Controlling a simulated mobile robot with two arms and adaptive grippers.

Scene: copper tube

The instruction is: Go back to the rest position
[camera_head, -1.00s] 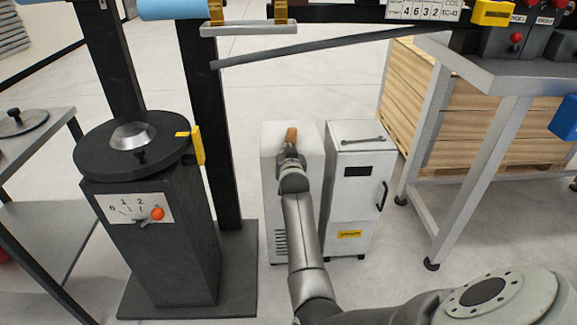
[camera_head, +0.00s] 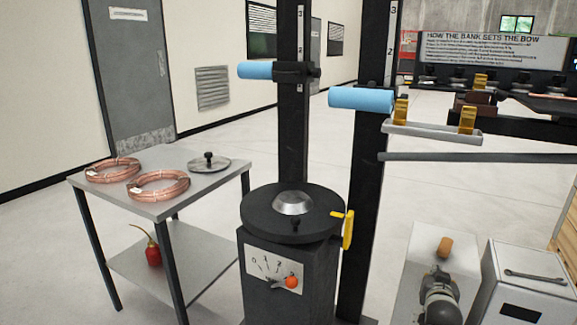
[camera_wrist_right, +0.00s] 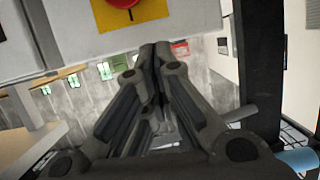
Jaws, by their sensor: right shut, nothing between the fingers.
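My right gripper (camera_head: 440,280) shows at the bottom right of the head view, in front of a low white cabinet (camera_head: 410,270). An orange-brown piece (camera_head: 445,246) shows just beyond it, over the cabinet top; I cannot tell whether they touch. In the right wrist view, the fingers (camera_wrist_right: 155,60) are closed together with nothing between them. My left gripper is in neither view.
A dark pedestal (camera_head: 285,275) with a round plate stands in the middle, beside tall posts with blue rollers (camera_head: 360,98). A table (camera_head: 195,200) at left holds copper coils (camera_head: 158,185). A second white cabinet (camera_head: 525,285) stands at right. Open floor lies behind.

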